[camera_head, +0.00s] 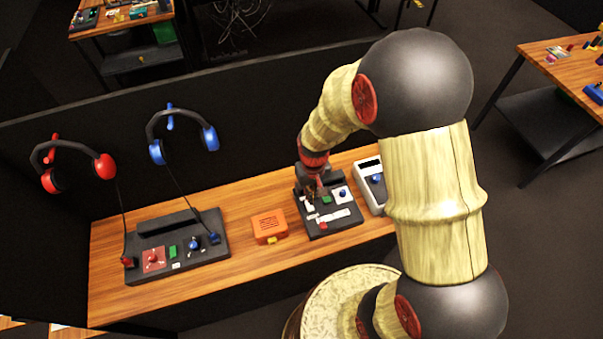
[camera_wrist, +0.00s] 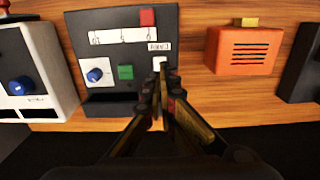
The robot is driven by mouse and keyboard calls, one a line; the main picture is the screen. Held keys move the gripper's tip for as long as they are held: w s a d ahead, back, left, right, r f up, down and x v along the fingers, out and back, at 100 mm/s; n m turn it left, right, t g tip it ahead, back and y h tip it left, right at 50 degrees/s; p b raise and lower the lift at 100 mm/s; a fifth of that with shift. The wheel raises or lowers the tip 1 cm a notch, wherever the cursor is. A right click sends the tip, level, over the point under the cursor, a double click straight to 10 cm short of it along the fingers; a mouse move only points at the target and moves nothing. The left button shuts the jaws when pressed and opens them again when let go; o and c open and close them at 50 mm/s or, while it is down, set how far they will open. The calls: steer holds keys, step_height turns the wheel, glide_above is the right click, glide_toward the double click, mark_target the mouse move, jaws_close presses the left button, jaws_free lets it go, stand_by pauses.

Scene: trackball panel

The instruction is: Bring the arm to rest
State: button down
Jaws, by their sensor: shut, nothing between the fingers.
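My gripper (camera_head: 318,184) is over the black panel (camera_head: 345,220) on the wooden bench, its tip partly hard to make out in the head view. In the wrist view my gripper (camera_wrist: 161,82) has its fingers together, with nothing seen between them. The fingertips overlap the edge of a white square (camera_wrist: 160,62) on the panel; I cannot tell whether they touch it. Beside it are a green button (camera_wrist: 126,72) and a blue ball or knob (camera_wrist: 95,75). A red block (camera_wrist: 147,17) and a white strip lie farther along the panel. My arm is bent and reaches over the bench.
A white box with a blue knob (camera_head: 365,166) stands right of the panel, an orange box (camera_head: 268,227) left. Farther left is a dark control panel (camera_head: 205,240). Red headphones (camera_head: 104,167) and blue headphones (camera_head: 209,138) hang on the black partition (camera_head: 270,110) behind.

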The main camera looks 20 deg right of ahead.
steer(key=shift+s, duration=0.1)
steer(key=s+r+t+b, duration=0.2)
steer(key=s+r, duration=0.5)
steer(key=r, duration=0.6)
steer(key=s+r+t+b, duration=0.3)
steer(key=s+r+b, duration=0.2)
steer(key=r, duration=0.8)
steer(key=shift+s+r+t, duration=0.15)
steer(key=shift+s+t, duration=0.15)
steer(key=shift+s, duration=0.6)
